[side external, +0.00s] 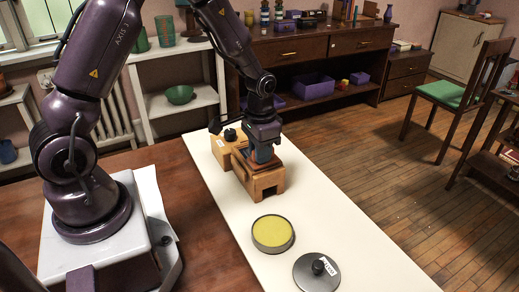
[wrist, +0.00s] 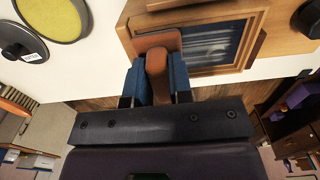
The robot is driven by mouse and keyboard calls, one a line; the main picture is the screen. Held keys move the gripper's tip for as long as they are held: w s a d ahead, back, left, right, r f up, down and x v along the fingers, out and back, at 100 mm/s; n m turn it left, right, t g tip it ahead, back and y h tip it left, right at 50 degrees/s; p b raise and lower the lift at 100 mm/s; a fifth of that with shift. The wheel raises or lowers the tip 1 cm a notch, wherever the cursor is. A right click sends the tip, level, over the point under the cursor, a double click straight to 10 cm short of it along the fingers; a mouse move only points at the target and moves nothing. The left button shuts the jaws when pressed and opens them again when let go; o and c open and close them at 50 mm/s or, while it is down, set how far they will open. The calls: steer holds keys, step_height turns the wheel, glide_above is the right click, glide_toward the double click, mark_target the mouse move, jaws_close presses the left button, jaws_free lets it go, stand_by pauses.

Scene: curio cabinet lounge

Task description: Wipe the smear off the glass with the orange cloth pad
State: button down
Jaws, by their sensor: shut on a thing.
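My gripper (side external: 263,143) is shut on the orange-brown cloth pad (wrist: 156,62) by its upright grip, with a blue finger on each side. The pad's flat base lies over the left end of the dark glass (wrist: 222,45) in the wrist view. The glass sits in the top of a wooden case (side external: 263,184) on the pale table strip. Pale streaky smear (wrist: 215,33) shows on the glass to the right of the pad. I cannot tell whether the pad touches the glass. In the side view my gripper hides most of the glass.
A wooden box with a black knob (side external: 230,134) stands close behind the case. A round tin with a yellow inside (side external: 272,233) and a grey knobbed lid (side external: 311,279) lie nearer the camera. The strip (side external: 352,237) right of the case is clear.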

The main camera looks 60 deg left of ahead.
steer(key=shift+r, duration=3.05)
steer(key=shift+r, duration=0.1)
steer(key=shift+r, duration=1.4)
steer(key=c, duration=1.6)
jaws_free()
steer(key=shift+c, duration=0.2)
jaws_close()
steer(key=shift+f, duration=3.85)
steer(key=shift+f, duration=0.7)
